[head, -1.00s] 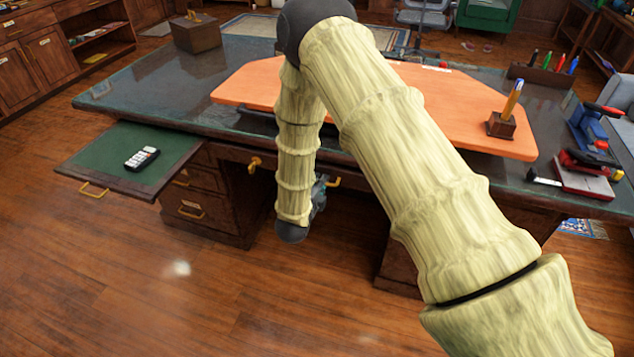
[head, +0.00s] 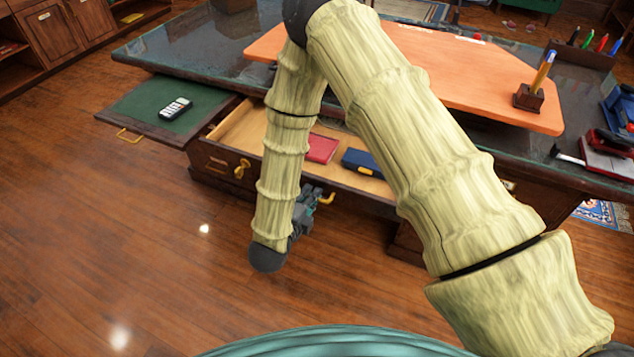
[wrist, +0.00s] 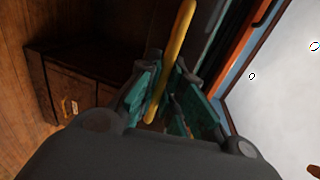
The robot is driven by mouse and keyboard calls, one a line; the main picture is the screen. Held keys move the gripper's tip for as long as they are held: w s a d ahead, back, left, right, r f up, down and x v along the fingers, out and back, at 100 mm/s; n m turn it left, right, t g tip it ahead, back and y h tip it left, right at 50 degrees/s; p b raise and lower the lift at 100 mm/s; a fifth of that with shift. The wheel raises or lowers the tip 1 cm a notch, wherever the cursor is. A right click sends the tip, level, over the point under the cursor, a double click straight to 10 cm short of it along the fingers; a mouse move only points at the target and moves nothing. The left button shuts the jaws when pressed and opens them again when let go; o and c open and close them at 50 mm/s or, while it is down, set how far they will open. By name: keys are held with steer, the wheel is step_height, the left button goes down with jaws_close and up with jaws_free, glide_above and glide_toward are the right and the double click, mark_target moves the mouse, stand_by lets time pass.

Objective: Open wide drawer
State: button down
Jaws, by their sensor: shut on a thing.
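The wide drawer (head: 240,127) under the desk top stands pulled out, with its light wood inside showing. A red book (head: 321,148) and a dark blue case (head: 362,161) lie in it. My gripper (head: 312,200) is at the drawer's front, partly hidden behind my forearm in the head view. In the wrist view a yellow handle bar (wrist: 174,50) runs between the teal fingers of my gripper (wrist: 163,100), which are shut on it. A second brass handle (head: 242,169) on the drawer front is free at the left.
A green pull-out board (head: 140,104) with a calculator (head: 175,108) sticks out left of the drawer. The desk top (head: 180,55) carries an orange mat (head: 470,85) and a pen holder (head: 529,97). The wood floor (head: 120,230) in front is clear.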

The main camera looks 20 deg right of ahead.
steer(key=shift+v, duration=0.9)
steer(key=shift+f, duration=0.2)
steer(key=c, duration=1.6)
jaws_free()
steer(key=shift+o, duration=0.2)
steer(key=v, duration=1.2)
